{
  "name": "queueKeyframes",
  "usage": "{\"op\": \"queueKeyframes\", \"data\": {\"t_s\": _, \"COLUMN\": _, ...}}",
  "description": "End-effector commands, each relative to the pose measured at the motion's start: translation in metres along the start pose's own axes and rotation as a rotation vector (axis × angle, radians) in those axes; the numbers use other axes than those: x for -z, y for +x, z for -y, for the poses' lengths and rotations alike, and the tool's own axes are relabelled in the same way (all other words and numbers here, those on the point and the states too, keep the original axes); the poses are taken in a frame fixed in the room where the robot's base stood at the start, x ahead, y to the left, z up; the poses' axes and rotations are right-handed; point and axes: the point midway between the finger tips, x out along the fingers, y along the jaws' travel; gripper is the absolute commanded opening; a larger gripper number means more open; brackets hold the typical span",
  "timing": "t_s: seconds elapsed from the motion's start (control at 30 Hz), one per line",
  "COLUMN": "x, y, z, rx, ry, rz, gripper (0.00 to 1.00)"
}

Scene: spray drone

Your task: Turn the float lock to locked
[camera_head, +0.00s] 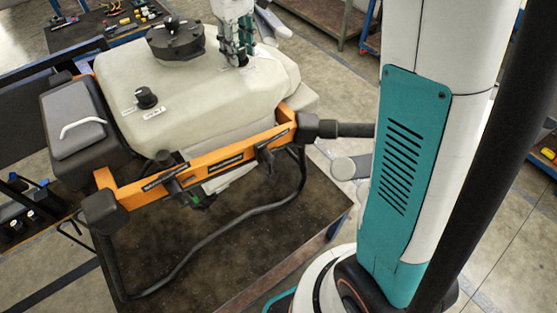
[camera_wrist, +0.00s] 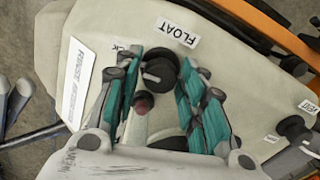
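The float lock knob (camera_wrist: 160,73) is a small round black knob on the pale tank (camera_head: 190,90). A white label (camera_wrist: 178,32) beside it reads FLOAT; another label (camera_wrist: 121,48), ending in "CK", is partly hidden by a finger. My gripper (camera_wrist: 162,66) has its teal fingers spread on either side of the knob. Their tips are very close to its sides; I cannot tell whether they touch. In the head view my gripper (camera_head: 236,58) points down at the tank's top, and its fingers largely hide the knob. The knob's exact pointer direction is unclear.
A large dark cap (camera_head: 175,38) stands on the tank close to my gripper. A second black knob (camera_head: 146,97) is near the tank's front-left, labelled VENT in the wrist view. An orange frame (camera_head: 200,165) edges the tank, on a dark table (camera_head: 235,245).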

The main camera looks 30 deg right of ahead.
Motion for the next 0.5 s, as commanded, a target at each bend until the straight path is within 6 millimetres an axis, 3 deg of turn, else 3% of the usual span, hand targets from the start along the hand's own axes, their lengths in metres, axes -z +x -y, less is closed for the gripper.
{"op": "queueKeyframes", "data": {"t_s": 0.5, "x": 0.0003, "y": -0.0024, "z": 0.0000, "rx": 0.000, "ry": -0.569, "rz": 0.000, "gripper": 0.37}}
